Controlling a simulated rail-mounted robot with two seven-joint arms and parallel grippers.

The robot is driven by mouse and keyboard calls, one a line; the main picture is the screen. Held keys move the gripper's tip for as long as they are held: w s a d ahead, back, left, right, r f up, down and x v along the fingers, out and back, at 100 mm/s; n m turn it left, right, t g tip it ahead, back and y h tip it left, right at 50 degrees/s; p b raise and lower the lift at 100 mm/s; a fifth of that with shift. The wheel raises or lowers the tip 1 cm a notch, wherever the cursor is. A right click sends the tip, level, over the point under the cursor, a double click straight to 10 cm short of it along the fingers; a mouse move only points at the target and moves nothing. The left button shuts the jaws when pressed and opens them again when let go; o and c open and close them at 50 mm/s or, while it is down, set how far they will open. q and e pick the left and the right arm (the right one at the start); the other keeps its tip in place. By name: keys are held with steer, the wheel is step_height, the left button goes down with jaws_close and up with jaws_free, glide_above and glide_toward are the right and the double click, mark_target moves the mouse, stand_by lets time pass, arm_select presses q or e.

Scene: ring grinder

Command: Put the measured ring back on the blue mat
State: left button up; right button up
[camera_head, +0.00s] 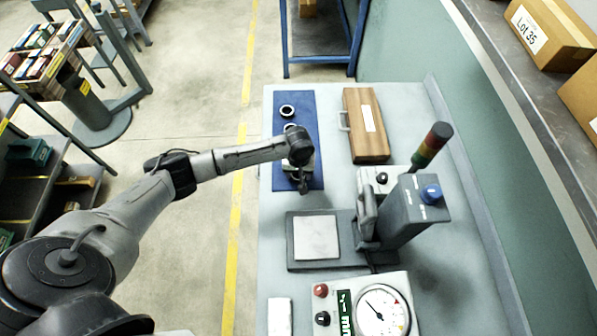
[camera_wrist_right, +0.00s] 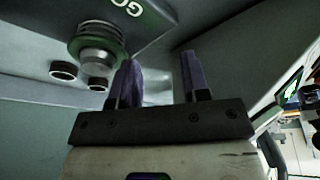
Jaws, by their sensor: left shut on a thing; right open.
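The blue mat (camera_head: 308,101) lies on the grey bench. A dark ring (camera_head: 287,111) lies near its far end, and another round piece (camera_head: 290,127) shows partly beside my left arm. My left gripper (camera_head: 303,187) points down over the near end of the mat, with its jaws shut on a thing. That thing, likely the measured ring, is mostly hidden by the gripper, and I cannot tell whether it touches the mat. My right gripper (camera_wrist_right: 158,76) is open and empty in the right wrist view.
A wooden case (camera_head: 366,139) stands right of the mat. Nearer are a press-like machine (camera_head: 410,210) with a signal tower (camera_head: 431,146), a plate (camera_head: 316,238) and a dial gauge (camera_head: 381,309). In the right wrist view a ribbed knob (camera_wrist_right: 97,40) is close beyond the fingers.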

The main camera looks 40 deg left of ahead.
arm_select(q)
steer(key=o, duration=1)
steer(key=shift+o, duration=0.2)
step_height(320, 180, up, 12)
steer(key=p, duration=0.1)
steer(key=s+d+f+m, duration=0.2)
steer(key=s+d, duration=0.2)
steer(key=s+d+f+m+t+h, duration=0.1)
steer(key=s+d+f+m, duration=0.1)
steer(key=s+d, duration=0.2)
steer(key=s+d+f+m, duration=0.2)
steer(key=s+d, duration=0.2)
steer(key=shift+s+d+f+m+t+h, duration=0.1)
steer(key=shift+s+f+m+t+h, duration=0.2)
steer(key=shift+s+f+h, duration=0.1)
steer(key=shift+m+t, duration=0.5)
steer(key=shift+m, duration=0.3)
steer(key=s, duration=0.3)
steer(key=s+d, duration=0.1)
steer(key=s, duration=0.2)
steer(key=shift+d, duration=0.1)
steer(key=s+a+r+m+t+y, duration=0.1)
steer(key=s+a+r, duration=0.1)
steer(key=s, duration=0.8)
steer(key=shift+a+r+y, duration=0.15)
steer(key=shift+a+y, duration=0.15)
steer(key=shift+a, duration=0.6)
